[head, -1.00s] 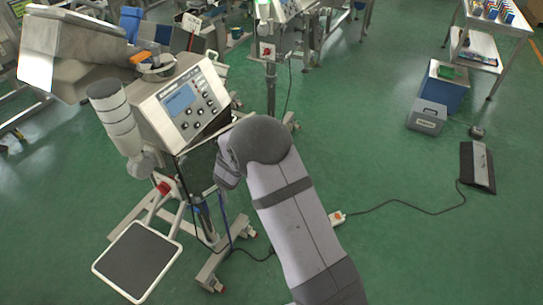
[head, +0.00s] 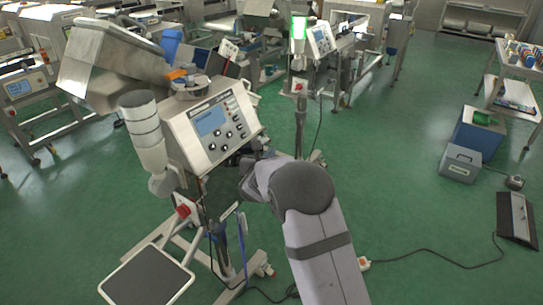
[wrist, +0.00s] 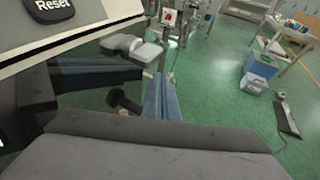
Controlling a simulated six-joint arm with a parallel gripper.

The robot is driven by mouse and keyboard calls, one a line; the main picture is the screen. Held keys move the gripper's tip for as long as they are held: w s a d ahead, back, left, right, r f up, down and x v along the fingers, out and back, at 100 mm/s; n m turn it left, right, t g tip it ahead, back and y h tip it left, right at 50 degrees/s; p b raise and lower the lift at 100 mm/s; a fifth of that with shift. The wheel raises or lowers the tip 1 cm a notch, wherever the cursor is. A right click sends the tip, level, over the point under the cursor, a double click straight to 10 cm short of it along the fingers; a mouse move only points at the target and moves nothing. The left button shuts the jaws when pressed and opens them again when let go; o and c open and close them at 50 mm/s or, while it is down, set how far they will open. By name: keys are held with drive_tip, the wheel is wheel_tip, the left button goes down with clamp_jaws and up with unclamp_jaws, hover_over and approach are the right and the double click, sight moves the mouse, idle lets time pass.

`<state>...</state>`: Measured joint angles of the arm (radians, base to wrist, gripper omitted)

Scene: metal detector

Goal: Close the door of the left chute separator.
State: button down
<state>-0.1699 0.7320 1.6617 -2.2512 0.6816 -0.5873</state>
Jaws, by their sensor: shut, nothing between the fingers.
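The left chute separator stands at the left of the head view, with a boxy control panel (head: 213,122) and a grey cylinder (head: 146,130) beside it. My gripper (head: 245,160) is just below the panel's lower right corner, partly hidden by my own wrist. It is shut and holds nothing. In the wrist view the panel's lower edge with a Reset key (wrist: 50,8) is at the upper left. A dark, see-through panel (wrist: 92,85) lies below it and may be the door; its hinge and latch cannot be made out. Contact with my gripper cannot be told.
A blue box (head: 478,135) and a grey case (head: 460,163) stand right. Green floor is clear between; a cable crosses it.

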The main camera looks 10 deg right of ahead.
drive_tip(key=shift+d, duration=0.1)
drive_tip(key=s+d+r+b, duration=0.3)
drive_tip(key=s+d+b, duration=0.3)
drive_tip(key=s+d, duration=0.3)
drive_tip(key=shift+s+d+b, duration=0.2)
drive_tip(key=shift+s+b, duration=0.1)
idle(0.4)
